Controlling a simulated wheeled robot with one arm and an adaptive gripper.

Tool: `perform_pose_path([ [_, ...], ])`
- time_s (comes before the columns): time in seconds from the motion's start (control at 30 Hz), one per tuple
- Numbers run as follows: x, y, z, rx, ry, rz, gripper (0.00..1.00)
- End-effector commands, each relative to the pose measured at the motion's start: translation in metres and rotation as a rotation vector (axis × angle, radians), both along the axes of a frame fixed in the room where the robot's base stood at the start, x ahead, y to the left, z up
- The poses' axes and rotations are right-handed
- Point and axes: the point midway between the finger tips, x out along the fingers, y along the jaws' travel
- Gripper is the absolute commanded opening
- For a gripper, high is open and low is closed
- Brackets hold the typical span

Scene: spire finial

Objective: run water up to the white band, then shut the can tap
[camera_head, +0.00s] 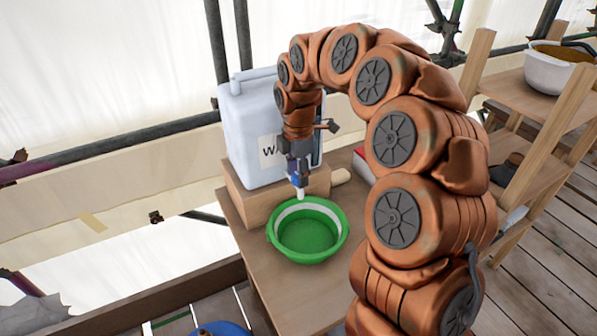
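The pale water can (250,120) stands on a wooden block (262,200), its label partly hidden by my arm. Its tap (299,192), blue with a white spout, points down over the green basin (283,250). The basin sits on the wooden bench, with a white band (290,212) around its upper inside wall. The inside below the band looks plain green; I cannot make out a water surface or a stream from the spout. My gripper (294,160) is at the tap, right in front of the can. Its fingers are too small and overlapped to tell whether they grip the tap handle.
The wooden bench (290,288) has free room in front of the basin. A wooden shelf at the right holds a white bowl (550,75) with brownish contents. A blue round thing (220,328) shows at the bottom edge. Scaffold poles run behind the can.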

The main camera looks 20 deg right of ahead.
Motion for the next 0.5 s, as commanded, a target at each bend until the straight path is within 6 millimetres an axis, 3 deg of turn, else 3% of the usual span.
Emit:
perform_pose_path([
  [0.03,0.0000,0.0001,0.0000,0.000,0.000,0.000,0.38],
  [0.4,0.0001,0.0002,0.0001,0.000,0.000,0.000,0.01],
  [0.5,0.0001,0.0002,-0.0002,0.000,0.000,-0.002,0.01],
])
